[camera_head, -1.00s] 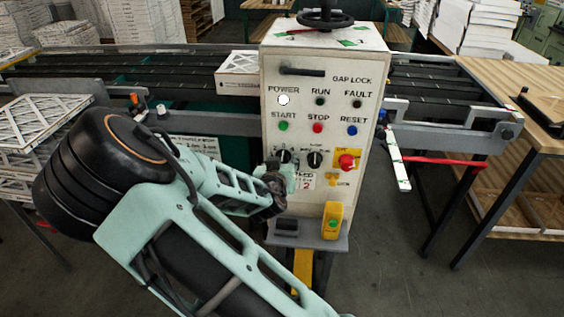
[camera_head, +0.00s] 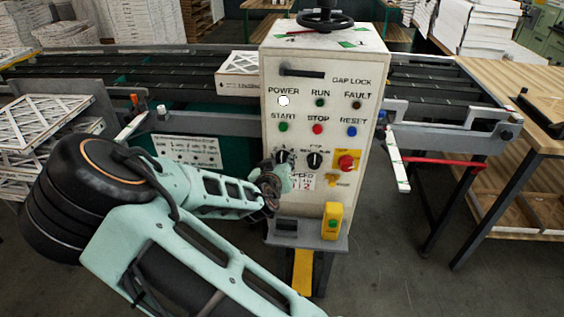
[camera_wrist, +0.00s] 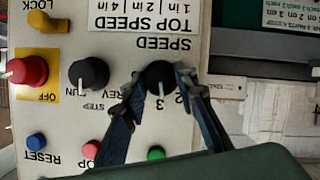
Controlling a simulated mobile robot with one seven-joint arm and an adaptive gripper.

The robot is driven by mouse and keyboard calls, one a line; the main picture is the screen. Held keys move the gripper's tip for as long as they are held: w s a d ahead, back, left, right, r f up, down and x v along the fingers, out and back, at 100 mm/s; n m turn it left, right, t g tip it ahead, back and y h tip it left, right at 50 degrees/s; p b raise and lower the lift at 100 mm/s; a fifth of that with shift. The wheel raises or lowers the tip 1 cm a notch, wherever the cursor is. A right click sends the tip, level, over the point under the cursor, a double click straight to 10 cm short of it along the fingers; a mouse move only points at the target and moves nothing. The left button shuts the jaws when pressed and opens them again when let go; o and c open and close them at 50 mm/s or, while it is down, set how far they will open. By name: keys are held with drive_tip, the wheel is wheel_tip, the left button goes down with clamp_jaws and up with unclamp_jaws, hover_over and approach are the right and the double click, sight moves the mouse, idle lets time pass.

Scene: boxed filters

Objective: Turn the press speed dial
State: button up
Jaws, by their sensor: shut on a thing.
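The speed dial is a round black knob (camera_wrist: 160,77) with a white pointer line, on the pale control panel, in the wrist view, which shows the panel upside down. The pointer is toward the printed 3. My gripper (camera_wrist: 158,78) has one finger on each side of the knob, shut on it. In the head view my gripper (camera_head: 276,178) is at the panel's lower left, and the speed dial (camera_head: 283,156) shows just above it, partly hidden. A second black knob (camera_wrist: 88,74), marked RUN and STEP, is beside it; it also shows in the head view (camera_head: 314,160).
A red knob on a yellow plate (camera_head: 347,161) is right of the dials. Green (camera_head: 283,126), red (camera_head: 317,128) and blue (camera_head: 351,131) buttons are above. A yellow box (camera_head: 332,221) stands on the lower shelf. Conveyor rails (camera_head: 130,80) run behind the panel.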

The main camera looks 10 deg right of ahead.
drive_tip(key=n+h, duration=0.1)
drive_tip(key=n, duration=0.2)
drive_tip(key=shift+w+a+h, duration=0.1)
drive_tip(key=shift+a+h, duration=0.15)
drive_tip(key=shift+h, duration=0.15)
drive_tip(key=shift+f+n+h+b, duration=0.1)
drive_tip(key=shift+n+h+b, duration=0.55)
drive_tip(key=shift+n, duration=0.35)
drive_tip(key=o, duration=1.2)
drive_tip(key=shift+c, duration=0.2)
drive_tip(key=v, duration=1.2)
drive_tip(key=shift+a, duration=0.1)
